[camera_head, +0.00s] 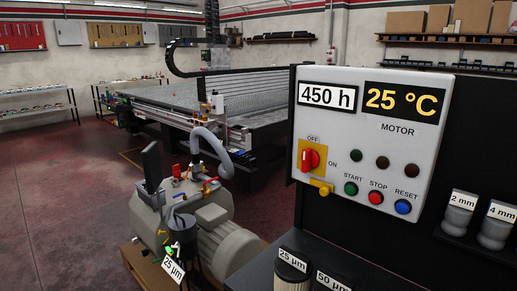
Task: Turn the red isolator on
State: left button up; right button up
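The red isolator (310,159) is a rotary knob on a yellow plate at the left side of the grey control panel (425,150). Its handle stands roughly upright, toward the OFF label above the plate; the ON label is to its right. A yellow piece (321,187) sits just below the plate. Neither of my grippers is in view, and nothing touches the knob.
The panel also has START (351,188), STOP (376,197) and RESET (403,206) buttons and dark lamps. Labelled filters (292,268) stand below it, and labelled cylinders (459,215) at right. A pump (205,225) stands left; open red floor (70,200) lies beyond.

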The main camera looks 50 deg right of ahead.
aim_at(310, 158)
jog(key=i+j+z, duration=0.1)
jog(key=i+z, duration=0.35)
jog(key=i+j+z, duration=0.2)
jog(key=i+z, duration=0.25)
jog(key=i+j+z, duration=0.4)
jog(key=k+l, duration=0.05)
